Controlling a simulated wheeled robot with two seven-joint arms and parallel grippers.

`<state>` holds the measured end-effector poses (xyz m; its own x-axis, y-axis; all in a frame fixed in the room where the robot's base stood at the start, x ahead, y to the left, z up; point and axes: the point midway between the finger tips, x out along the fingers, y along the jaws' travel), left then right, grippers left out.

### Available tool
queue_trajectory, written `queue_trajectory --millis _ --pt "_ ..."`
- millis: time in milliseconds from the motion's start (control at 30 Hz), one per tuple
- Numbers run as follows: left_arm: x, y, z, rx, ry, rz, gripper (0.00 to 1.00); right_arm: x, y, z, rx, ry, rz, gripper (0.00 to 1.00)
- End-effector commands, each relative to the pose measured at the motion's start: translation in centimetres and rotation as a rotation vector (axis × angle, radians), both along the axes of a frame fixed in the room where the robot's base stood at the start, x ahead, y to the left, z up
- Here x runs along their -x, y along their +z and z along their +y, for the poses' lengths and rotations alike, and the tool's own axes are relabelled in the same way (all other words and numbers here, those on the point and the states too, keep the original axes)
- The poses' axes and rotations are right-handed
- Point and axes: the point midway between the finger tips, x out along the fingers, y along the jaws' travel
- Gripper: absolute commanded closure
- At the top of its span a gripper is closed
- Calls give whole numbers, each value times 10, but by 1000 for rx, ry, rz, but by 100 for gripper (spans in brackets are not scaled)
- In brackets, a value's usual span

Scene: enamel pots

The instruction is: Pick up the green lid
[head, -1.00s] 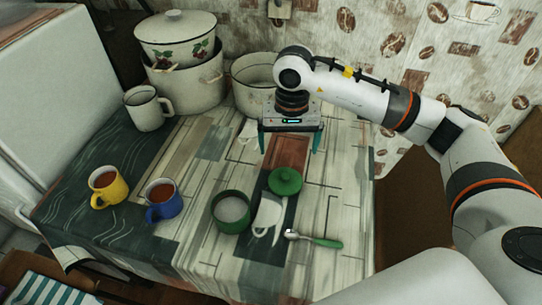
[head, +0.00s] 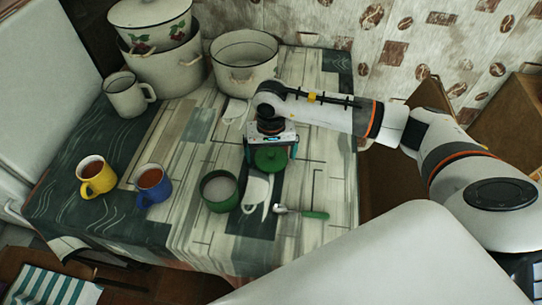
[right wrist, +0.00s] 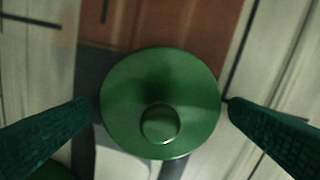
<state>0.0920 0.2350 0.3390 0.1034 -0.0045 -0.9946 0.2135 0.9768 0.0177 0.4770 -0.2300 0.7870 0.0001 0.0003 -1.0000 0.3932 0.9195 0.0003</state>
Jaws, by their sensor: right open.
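The green lid (head: 270,161) lies on the patterned tablecloth, partly hidden under my right gripper (head: 271,155) in the head view. In the right wrist view the round lid (right wrist: 160,85) fills the middle, with its knob (right wrist: 160,123) facing me. My right gripper's two dark green fingers (right wrist: 160,108) stand open on either side of the lid. The left finger's tip is close to the lid's rim, and so is the right one's; I cannot tell whether they touch. My left gripper is not in view.
Blue (head: 153,186) and yellow (head: 96,177) mugs stand left. A white mug (head: 128,96) and large enamel pots (head: 243,57) stand behind. The table's right side is clear.

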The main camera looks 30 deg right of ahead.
Motion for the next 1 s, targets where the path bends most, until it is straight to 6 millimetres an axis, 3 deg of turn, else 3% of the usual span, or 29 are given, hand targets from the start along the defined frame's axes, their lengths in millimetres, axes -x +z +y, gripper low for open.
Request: queue_trajectory --millis 233,467,767,1000 --pt "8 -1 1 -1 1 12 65 0 -2 0 0 0 0 2" --pt "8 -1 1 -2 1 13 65 0 -1 0 0 0 0 39" --pt "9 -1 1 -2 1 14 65 -1 3 0 0 -1 -2 40" --pt "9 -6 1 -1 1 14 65 -2 45 0 0 0 -7 40"
